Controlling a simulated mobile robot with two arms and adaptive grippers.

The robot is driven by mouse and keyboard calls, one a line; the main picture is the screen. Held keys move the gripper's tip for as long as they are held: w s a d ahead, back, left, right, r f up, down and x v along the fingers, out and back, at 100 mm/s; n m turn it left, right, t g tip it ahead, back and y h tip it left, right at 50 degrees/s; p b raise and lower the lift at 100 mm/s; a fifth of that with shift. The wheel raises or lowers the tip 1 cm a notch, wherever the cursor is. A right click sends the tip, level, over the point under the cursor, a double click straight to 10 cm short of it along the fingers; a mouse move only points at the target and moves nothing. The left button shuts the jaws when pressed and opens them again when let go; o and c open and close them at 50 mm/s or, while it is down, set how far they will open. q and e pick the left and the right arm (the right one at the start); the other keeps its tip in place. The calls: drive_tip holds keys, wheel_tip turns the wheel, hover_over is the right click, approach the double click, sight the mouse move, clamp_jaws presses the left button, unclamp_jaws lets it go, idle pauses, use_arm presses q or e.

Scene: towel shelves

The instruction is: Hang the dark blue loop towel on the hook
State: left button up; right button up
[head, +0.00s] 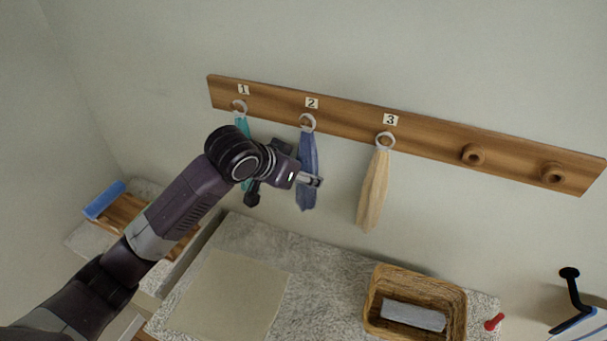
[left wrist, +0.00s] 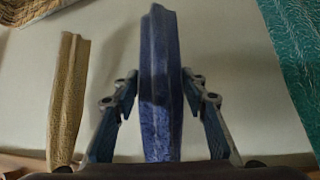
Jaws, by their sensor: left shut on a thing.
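The dark blue loop towel (head: 307,160) hangs below the wooden rail, its pale ring (head: 307,122) at the peg under label 2. I cannot tell how far the ring sits on the peg. My left gripper (head: 312,181) is at the towel's middle, shut on it. In the left wrist view the towel (left wrist: 160,90) runs between the two fingers of the left gripper (left wrist: 160,85). The hook rail (head: 430,150) has pegs labelled 1, 2 and 3, then two bare pegs (head: 472,154) to the right. My right gripper is not in view.
A teal towel (head: 243,126) hangs under label 1, partly behind my arm. A tan towel (head: 373,190) hangs under label 3. Below are a counter with a beige mat (head: 228,295), a wicker basket (head: 373,310) holding a grey cloth, and a red object (head: 494,322).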

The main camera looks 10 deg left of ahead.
use_arm(q)
drive_tip(key=o, duration=1.2)
drive_tip(key=shift+o, duration=0.2)
